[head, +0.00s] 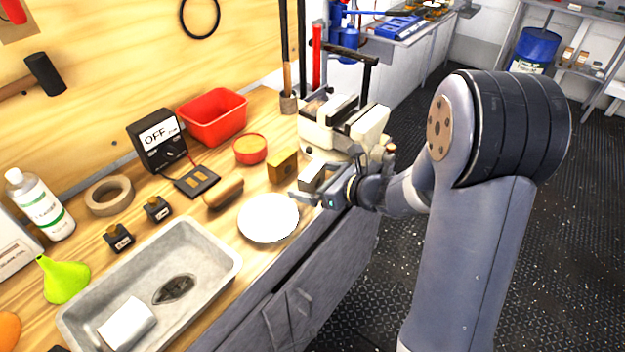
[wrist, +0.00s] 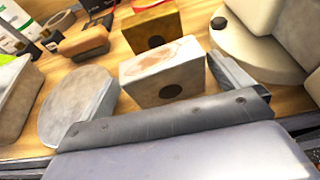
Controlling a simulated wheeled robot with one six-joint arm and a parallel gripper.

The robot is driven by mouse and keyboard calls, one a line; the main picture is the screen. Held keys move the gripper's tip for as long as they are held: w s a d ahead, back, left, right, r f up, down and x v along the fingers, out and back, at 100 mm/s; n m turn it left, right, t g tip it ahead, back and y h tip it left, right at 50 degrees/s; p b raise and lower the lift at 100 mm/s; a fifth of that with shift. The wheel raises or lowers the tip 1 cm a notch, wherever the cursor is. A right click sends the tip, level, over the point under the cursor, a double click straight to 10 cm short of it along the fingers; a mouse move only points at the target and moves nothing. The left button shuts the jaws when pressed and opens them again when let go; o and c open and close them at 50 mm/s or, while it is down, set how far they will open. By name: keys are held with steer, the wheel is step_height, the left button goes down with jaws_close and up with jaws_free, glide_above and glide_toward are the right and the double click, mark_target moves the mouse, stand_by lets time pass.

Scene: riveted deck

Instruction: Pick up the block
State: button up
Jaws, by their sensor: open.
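Two blocks show. A pale, whitish worn block with a dark round spot (wrist: 163,70) stands on the bench between the fingers of my gripper (wrist: 166,78) in the wrist view. In the head view this pale block (head: 311,177) sits at the bench's front edge, partly hidden by my gripper (head: 314,188). A yellow-brown wooden block with a dark spot (wrist: 152,29) stands just behind it; it also shows in the head view (head: 283,166). My gripper is open, one finger on each side of the pale block. Whether either finger touches it I cannot tell.
A round pale disc (head: 268,218) lies close to the left finger. A cream machine (head: 345,128) stands close on the right. A brown-handled brush (head: 223,193), a red bowl (head: 250,149) and a metal tray (head: 205,240) are further left.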

steer(key=shift+x, duration=1.25)
steer(key=shift+r, duration=0.1)
steer(key=c, duration=1.3)
